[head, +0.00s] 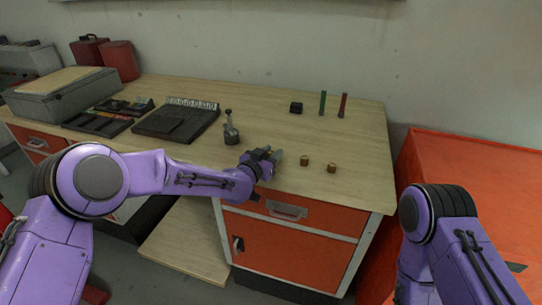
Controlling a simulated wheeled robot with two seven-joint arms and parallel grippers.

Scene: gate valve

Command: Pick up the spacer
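Two small brass-coloured cylindrical pieces stand near the front right of the wooden bench top: a left brass piece (304,160) and a right brass piece (331,168). I cannot tell which of them, if either, is the spacer. My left gripper (272,155) is over the bench's front edge, just left of the left brass piece and apart from it. Its fingers look spread, with nothing visible between them. My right arm shows at the lower right, but its gripper is out of view.
A grey metal valve-like part (231,130) stands behind my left gripper. A black block (296,107), a green cylinder (322,103) and a red cylinder (342,105) stand at the back. A dark tool case (175,122) lies left. The right bench top is mostly clear.

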